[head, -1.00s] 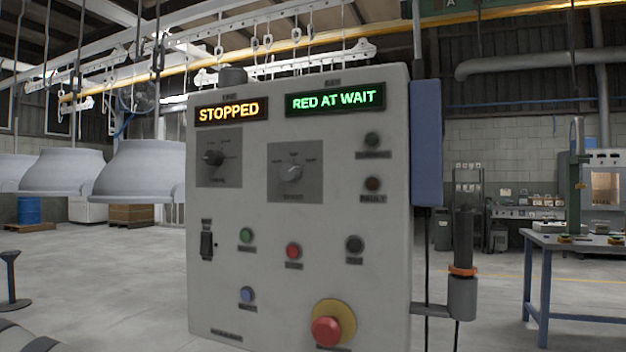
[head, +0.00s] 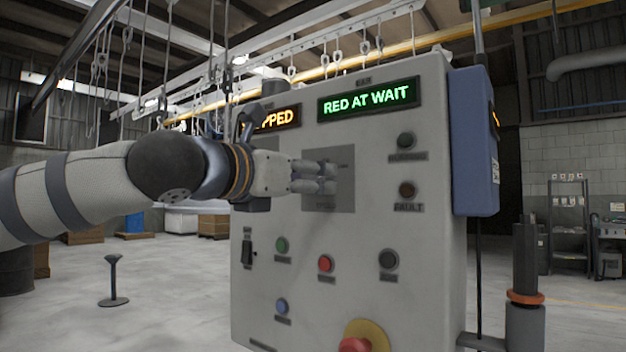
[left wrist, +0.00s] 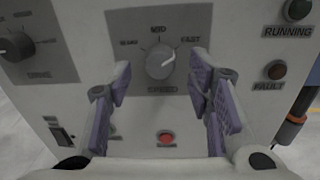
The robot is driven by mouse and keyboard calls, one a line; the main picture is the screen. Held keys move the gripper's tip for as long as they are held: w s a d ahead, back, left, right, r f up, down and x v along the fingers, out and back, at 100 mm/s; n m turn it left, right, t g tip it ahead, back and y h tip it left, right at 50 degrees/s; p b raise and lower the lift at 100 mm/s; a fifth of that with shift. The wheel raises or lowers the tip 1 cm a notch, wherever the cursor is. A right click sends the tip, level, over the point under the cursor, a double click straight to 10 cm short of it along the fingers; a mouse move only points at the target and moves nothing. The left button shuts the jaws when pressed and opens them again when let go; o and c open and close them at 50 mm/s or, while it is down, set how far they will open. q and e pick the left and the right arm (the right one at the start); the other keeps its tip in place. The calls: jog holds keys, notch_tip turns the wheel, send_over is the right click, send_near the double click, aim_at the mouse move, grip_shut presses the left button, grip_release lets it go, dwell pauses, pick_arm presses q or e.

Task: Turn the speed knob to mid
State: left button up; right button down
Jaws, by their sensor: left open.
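The speed knob (left wrist: 160,62) is a grey round knob on a dark square plate (left wrist: 190,22) marked SLOW, MID and FAST. Its light pointer line points up and right, toward FAST. My left gripper (left wrist: 160,80) is open, with one finger on each side of the knob in the left wrist view. The knob lies between and a little beyond the fingertips; I cannot tell whether they touch it. In the head view my left gripper (head: 325,178) reaches the plate from the left and hides the knob. My right gripper is not in view.
The grey control box (head: 345,235) also carries a second knob (left wrist: 14,46), a red button (head: 325,263), a green button (head: 281,245) and a red emergency button (head: 356,345). Its green display (head: 368,98) reads RED AT WAIT. A blue box (head: 474,140) is on its right side.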

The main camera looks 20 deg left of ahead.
pick_arm(q)
jog(key=shift+x, duration=0.9)
jog(key=shift+c, duration=0.2)
grip_shut()
